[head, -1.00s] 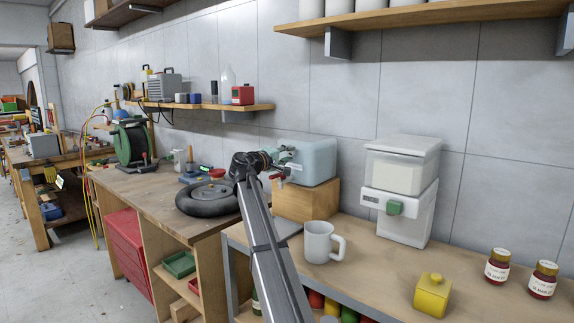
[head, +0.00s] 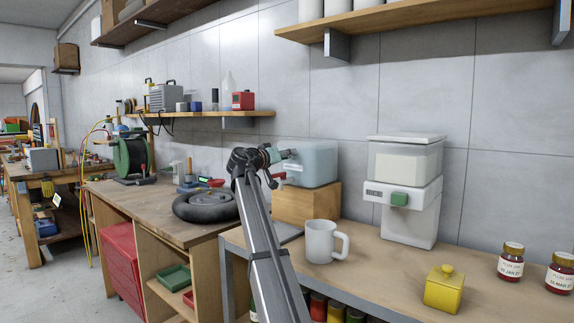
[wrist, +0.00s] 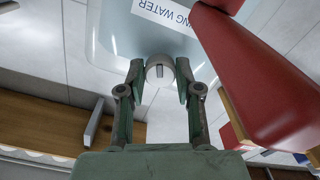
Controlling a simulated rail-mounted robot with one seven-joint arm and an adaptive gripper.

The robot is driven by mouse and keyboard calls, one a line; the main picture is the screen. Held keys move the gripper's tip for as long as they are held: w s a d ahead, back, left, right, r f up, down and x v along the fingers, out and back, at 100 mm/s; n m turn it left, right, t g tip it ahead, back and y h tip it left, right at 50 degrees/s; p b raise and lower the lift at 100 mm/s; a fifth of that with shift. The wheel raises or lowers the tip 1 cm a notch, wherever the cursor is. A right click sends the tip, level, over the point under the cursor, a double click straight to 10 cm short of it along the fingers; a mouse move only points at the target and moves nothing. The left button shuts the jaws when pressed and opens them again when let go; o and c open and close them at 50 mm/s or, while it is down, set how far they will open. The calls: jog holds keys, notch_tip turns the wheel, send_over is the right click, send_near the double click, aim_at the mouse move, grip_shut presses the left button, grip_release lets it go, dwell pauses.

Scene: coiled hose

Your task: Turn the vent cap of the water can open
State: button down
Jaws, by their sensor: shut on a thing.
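The water can (head: 316,163) is a pale blue, translucent box on a wooden block. In the wrist view, part of its lettering (wrist: 162,12) reads "NG WATER". The vent cap (wrist: 160,66) is a small round grey-white knob with a raised ridge across its face. My gripper (wrist: 160,73) has one fingertip on each side of the cap and is shut on it. In the head view my gripper (head: 281,155) is at the can's left end, and the cap is hidden there. A large red part (wrist: 262,75) fills the wrist view's right side, close to the right finger.
The wooden block (head: 305,205) stands on the bench by the wall. A white mug (head: 320,242) stands in front of it, close to my arm. A white dispenser (head: 408,190) stands to the right. A coiled black hose (head: 206,207) lies on the left bench.

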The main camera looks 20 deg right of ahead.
jog(key=m+b, duration=0.3)
jog(key=m, duration=0.1)
jog(key=shift+w+m+b, duration=0.1)
jog(key=shift+m+b, duration=0.2)
dwell(0.3)
jog(key=c, duration=0.8)
grip_release()
jog(key=v, duration=1.2)
